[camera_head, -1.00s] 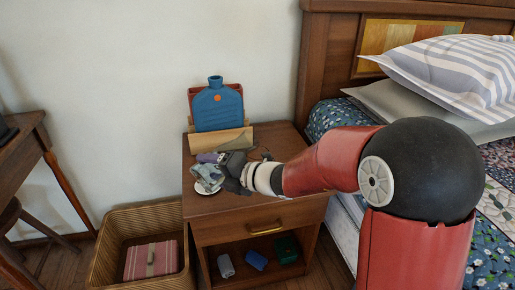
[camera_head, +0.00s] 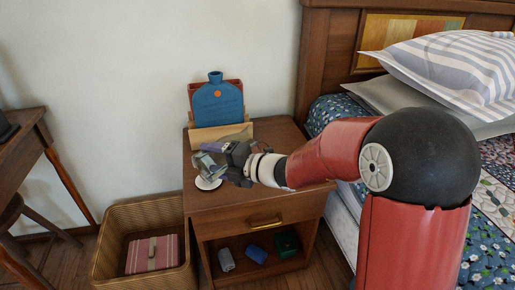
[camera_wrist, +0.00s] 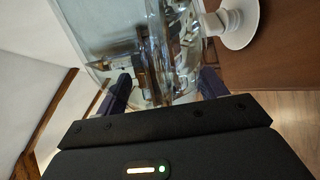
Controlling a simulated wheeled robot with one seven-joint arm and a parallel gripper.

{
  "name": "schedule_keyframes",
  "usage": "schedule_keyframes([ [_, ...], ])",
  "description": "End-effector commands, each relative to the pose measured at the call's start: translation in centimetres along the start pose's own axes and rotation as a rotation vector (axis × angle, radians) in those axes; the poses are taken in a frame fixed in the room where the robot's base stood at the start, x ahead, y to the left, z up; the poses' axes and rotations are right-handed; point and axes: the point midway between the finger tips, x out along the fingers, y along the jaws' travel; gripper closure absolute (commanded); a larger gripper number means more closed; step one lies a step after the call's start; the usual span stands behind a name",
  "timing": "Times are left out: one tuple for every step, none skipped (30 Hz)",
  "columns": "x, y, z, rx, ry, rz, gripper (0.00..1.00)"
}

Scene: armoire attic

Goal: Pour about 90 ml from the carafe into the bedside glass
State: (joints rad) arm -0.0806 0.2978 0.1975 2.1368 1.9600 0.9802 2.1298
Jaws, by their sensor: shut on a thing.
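My gripper (camera_head: 232,161) is over the left front part of the nightstand top. It is shut on a clear glass carafe (camera_head: 207,163). In the wrist view the carafe (camera_wrist: 160,45) fills the space between the two dark fingers (camera_wrist: 163,90). The carafe looks tilted in the head view, and I cannot make out its mouth or water level. A white round disc (camera_head: 208,184) lies on the nightstand just below it; the disc also shows in the wrist view (camera_wrist: 241,30), with a short pale piece beside it. I cannot clearly tell the bedside glass from the carafe.
A wicker basket (camera_head: 113,218) stands left on the floor. The bed (camera_head: 333,112) is right. The nightstand's right rear top is clear.

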Motion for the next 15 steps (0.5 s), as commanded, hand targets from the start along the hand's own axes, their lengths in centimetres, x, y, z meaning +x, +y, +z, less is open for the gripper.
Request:
schedule_keyframes([
  [0.02,0.19,-0.02,-0.001,0.000,0.004,0.76],
  [0.02,0.20,-0.08,-0.001,0.001,0.004,0.76],
  [0.04,0.22,-0.20,0.000,0.001,0.004,0.76],
  [0.03,0.21,-0.15,0.001,0.001,0.004,0.76],
  [0.04,0.22,-0.23,0.002,0.001,0.005,0.76],
  [0.08,0.24,-0.35,0.003,0.002,0.005,0.76],
  [0.07,0.22,-0.30,0.004,0.001,0.005,0.76],
  [0.09,0.24,-0.40,0.005,0.001,0.005,0.76],
  [0.11,0.25,-0.46,0.006,0.002,0.006,0.76],
  [0.10,0.25,-0.43,0.007,0.002,0.006,0.76],
  [0.11,0.26,-0.49,0.007,0.002,0.006,0.76],
  [0.12,0.27,-0.53,0.009,0.002,0.007,0.76],
  [0.11,0.27,-0.51,0.009,0.002,0.007,0.76],
  [0.13,0.28,-0.55,0.010,0.002,0.008,0.76],
  [0.13,0.29,-0.58,0.011,0.002,0.008,0.76],
])
